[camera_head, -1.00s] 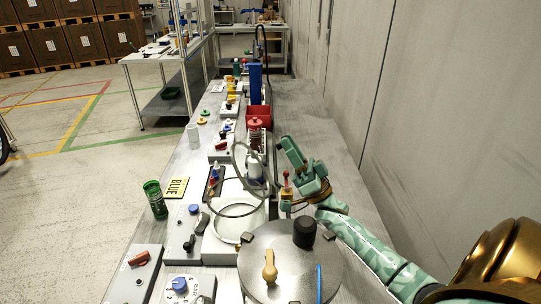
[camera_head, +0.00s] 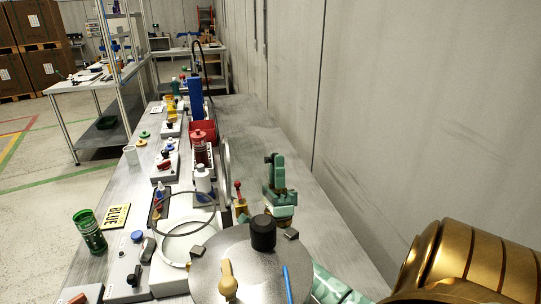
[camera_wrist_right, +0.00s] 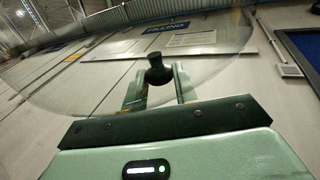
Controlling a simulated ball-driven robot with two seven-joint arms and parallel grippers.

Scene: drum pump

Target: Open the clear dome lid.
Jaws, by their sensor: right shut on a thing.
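The clear dome lid (camera_head: 226,165) stands almost on edge in the head view, a thin upright outline above the right side of its pale round base (camera_head: 165,249). A thin ring (camera_head: 186,213) shows over that base. My right gripper (camera_head: 275,172) is to the right of the lid, partly hidden low down by the metal pot. In the right wrist view the clear dome (camera_wrist_right: 90,85) spreads across the picture, and the black knob (camera_wrist_right: 158,72) sits between the fingers of my right gripper (camera_wrist_right: 160,88), which is shut on it. My left gripper is not in view.
A metal pot (camera_head: 220,265) with a black knob stands in front. A red-topped lever (camera_head: 239,195) is beside the gripper. The wall (camera_head: 400,130) runs along the right.

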